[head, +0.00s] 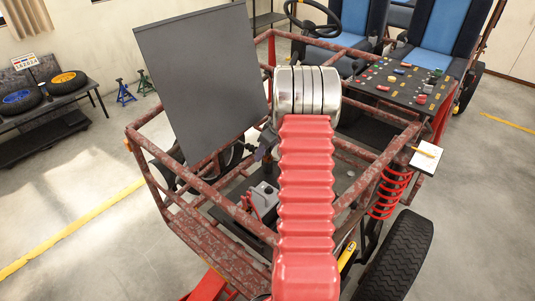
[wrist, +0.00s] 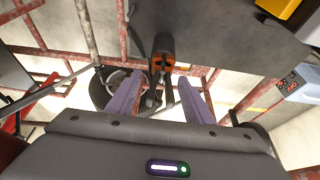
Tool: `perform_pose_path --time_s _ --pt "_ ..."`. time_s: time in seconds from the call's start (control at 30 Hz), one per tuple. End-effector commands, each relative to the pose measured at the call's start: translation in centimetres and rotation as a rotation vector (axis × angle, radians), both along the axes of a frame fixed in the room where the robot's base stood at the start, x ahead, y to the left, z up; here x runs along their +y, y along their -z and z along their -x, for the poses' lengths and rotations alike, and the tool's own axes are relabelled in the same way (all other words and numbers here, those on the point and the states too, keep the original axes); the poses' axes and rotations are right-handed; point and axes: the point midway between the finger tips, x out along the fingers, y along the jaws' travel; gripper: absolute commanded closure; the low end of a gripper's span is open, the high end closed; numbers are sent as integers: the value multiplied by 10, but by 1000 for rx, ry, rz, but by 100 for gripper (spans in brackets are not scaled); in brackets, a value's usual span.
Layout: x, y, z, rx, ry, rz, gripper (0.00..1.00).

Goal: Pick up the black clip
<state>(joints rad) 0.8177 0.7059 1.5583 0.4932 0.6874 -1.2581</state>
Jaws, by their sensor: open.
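My gripper (wrist: 159,78) is open in the wrist view, with its two purple fingers apart. Between and beyond the fingertips is a dark cylindrical part (wrist: 163,44) with an orange collar. Thin dark pieces (wrist: 153,98) show below it between the fingers; I cannot tell whether one of them is the black clip, nor whether anything touches the fingers. In the head view my red arm covers the middle of the chassis, and I cannot make out the clip there.
The rusty red tube frame (head: 205,187) surrounds the work area. A large dark panel (head: 200,80) stands upright at its left. A grey and red box (head: 262,197) sits inside the frame. A dark board (head: 405,82) with several small coloured parts lies behind, right.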

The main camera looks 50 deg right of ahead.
Motion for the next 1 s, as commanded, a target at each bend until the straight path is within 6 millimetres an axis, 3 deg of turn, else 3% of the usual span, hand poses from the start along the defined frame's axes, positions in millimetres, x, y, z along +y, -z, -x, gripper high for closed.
perform_pose_path --time_s 0.17,0.8,1.0 --pt "0 0 0 0 0 0 54" --pt "0 0 0 0 -1 0 98" --pt "0 -1 0 0 -1 0 98"
